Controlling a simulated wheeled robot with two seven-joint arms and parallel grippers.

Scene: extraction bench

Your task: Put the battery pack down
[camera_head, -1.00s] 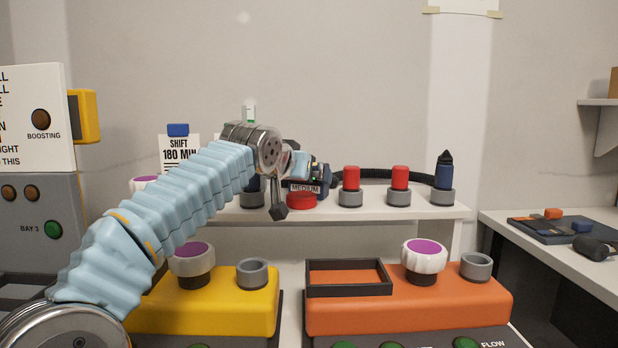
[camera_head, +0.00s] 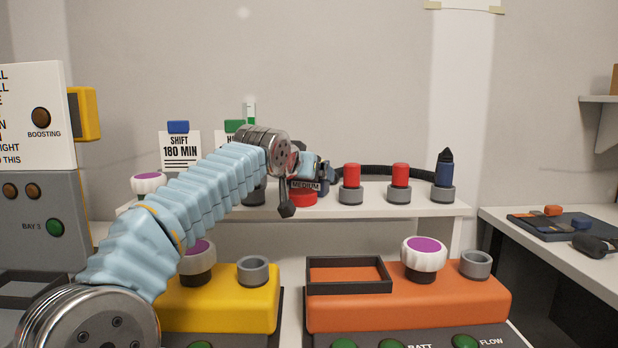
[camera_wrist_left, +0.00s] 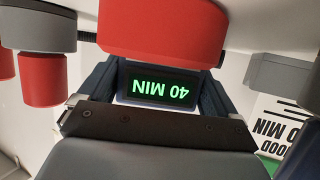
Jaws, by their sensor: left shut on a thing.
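My left gripper (camera_wrist_left: 155,86) is shut on the block, one finger on each side. In the head view the gripper (camera_head: 322,178) is over the white shelf (camera_head: 370,209). I cannot tell whether the red part touches the shelf. My right gripper is in neither view.
Red-capped posts (camera_head: 350,176) (camera_head: 400,176) and a dark blue pointed one (camera_head: 444,170) stand right of the pack. A black hose (camera_head: 378,170) runs behind. Below are a yellow unit (camera_head: 230,307) and an orange unit (camera_head: 440,297) with an empty black-rimmed recess.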

